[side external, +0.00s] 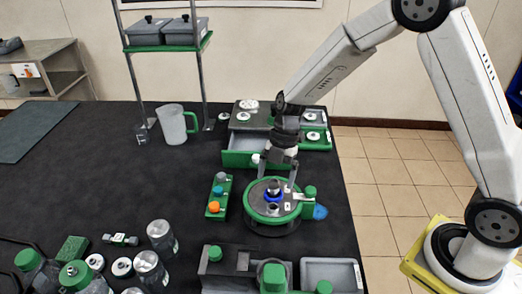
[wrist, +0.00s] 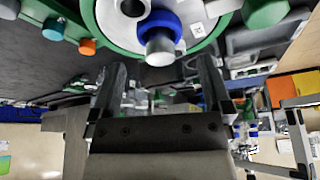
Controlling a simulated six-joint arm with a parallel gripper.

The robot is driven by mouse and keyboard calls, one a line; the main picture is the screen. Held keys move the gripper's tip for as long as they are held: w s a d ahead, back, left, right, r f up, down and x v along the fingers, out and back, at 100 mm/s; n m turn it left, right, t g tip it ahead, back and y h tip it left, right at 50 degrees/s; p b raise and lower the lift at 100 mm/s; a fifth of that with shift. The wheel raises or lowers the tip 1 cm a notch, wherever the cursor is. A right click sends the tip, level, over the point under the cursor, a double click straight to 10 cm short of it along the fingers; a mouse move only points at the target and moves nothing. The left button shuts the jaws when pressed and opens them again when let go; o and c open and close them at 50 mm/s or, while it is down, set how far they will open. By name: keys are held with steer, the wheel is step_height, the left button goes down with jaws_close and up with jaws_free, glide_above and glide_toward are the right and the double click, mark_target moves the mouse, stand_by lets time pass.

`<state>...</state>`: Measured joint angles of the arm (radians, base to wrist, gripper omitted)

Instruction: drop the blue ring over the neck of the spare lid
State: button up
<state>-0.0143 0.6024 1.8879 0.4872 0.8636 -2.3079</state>
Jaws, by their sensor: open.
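The round lid (side external: 258,203), grey with a green rim, sits on a dark round base on the black table. A metal neck (side external: 273,186) stands up from it. The blue ring (side external: 274,197) is around this neck, low down near the lid's top. In the wrist view the blue ring (wrist: 178,30) encircles the metal neck (wrist: 160,48). My gripper (side external: 278,175) is just above the lid, pointing down. Its two fingers are apart, with nothing held between them. In the wrist view my gripper (wrist: 160,75) shows clear of the ring.
A second port (side external: 272,209) stands on the lid near the ring. A green rack (side external: 213,211) with coloured knobs is at left. A green-edged tray unit (side external: 239,158) is behind, a grey and green fixture (side external: 225,268) in front. Glass jars (side external: 160,237) stand front left.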

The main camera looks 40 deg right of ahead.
steer(key=v, duration=0.8)
steer(key=shift+d, duration=0.1)
stand_by(0.4)
steer(key=s+d+f+m+t+h, duration=0.1)
steer(key=s+d+m+t+h, duration=0.1)
steer(key=s+m, duration=0.5)
steer(key=s+d+f+m+t+h, duration=0.1)
steer(key=s+m, duration=0.5)
steer(key=m, duration=0.9)
steer(key=shift+s+d+f+t+h, duration=0.4)
steer(key=shift+d+t+h, duration=0.1)
steer(key=shift+t, duration=0.1)
